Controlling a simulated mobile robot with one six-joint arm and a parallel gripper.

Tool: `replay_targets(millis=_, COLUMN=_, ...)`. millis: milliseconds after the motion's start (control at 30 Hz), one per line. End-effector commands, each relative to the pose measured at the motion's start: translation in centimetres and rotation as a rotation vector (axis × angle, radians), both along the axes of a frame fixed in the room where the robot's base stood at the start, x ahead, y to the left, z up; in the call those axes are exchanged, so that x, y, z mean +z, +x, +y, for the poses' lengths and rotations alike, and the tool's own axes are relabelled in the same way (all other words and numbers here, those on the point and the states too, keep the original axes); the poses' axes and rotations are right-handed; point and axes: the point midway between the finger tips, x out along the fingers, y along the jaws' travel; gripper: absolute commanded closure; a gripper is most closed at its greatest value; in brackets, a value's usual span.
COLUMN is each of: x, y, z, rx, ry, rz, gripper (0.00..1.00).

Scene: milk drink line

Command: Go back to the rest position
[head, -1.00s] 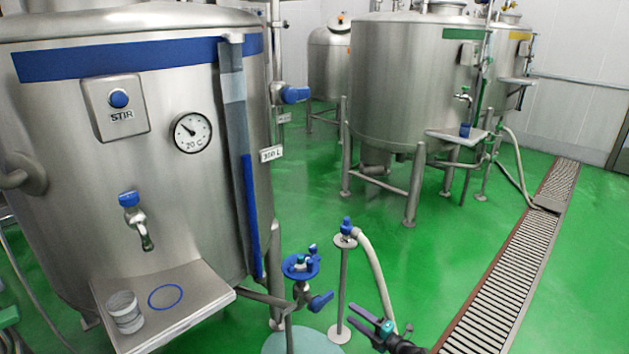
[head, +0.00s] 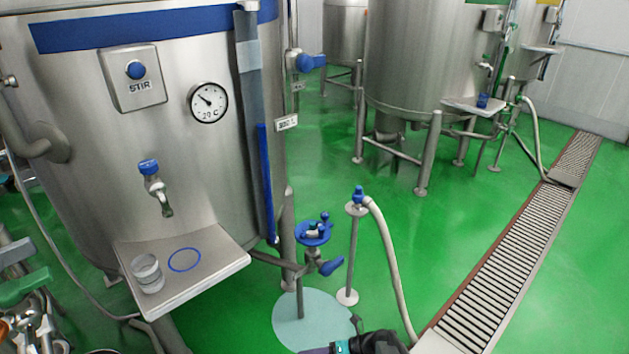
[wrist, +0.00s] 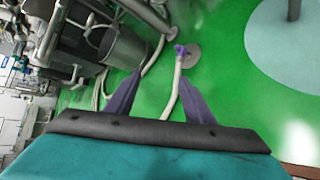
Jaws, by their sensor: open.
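My gripper shows at the bottom edge of the head view, with part of its teal and dark wrist visible and its fingers mostly cut off by the frame. In the wrist view my gripper (wrist: 160,73) has its two purple fingers spread apart with nothing held between them. Green floor and a pale hose show beyond and between the fingers. The steel tank (head: 110,130) with a STIR button, a dial and a blue-handled tap stands at left in the head view. My gripper is below and right of its shelf (head: 205,285), touching nothing that I can see.
A small clear cup (head: 147,273) stands on the shelf beside a blue ring mark. A blue-handled valve (head: 315,233) and a hose stand (head: 352,250) rise near my gripper. A floor drain (head: 500,265) runs along the right.

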Motion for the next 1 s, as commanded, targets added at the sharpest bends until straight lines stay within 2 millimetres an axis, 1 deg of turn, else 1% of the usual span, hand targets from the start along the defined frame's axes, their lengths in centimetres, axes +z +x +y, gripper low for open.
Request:
replay_targets(millis=33, x=0.0, y=-1.9, z=0.2, rx=0.072, ry=-0.039, rz=-0.037, gripper=0.52)
replay_targets(millis=200, x=-1.3, y=-7.4, z=-0.4, rx=0.344, ry=-0.166, rz=-0.183, gripper=0.52)
replay_targets(millis=367, x=-2.2, y=-11.7, z=-1.9, rx=0.609, ry=-0.251, rz=-0.319, gripper=0.52)
replay_targets(millis=500, x=-2.7, y=-14.9, z=-3.6, rx=0.843, ry=-0.299, rz=-0.431, gripper=0.52)
replay_targets(millis=700, x=-3.0, y=-18.6, z=-6.6, rx=1.172, ry=-0.324, rz=-0.578, gripper=0.52)
replay_targets(millis=800, x=-3.0, y=-20.1, z=-8.3, rx=1.333, ry=-0.317, rz=-0.646, gripper=0.52)
replay_targets(millis=1000, x=-2.8, y=-22.3, z=-11.7, rx=1.643, ry=-0.271, rz=-0.771, gripper=0.52)
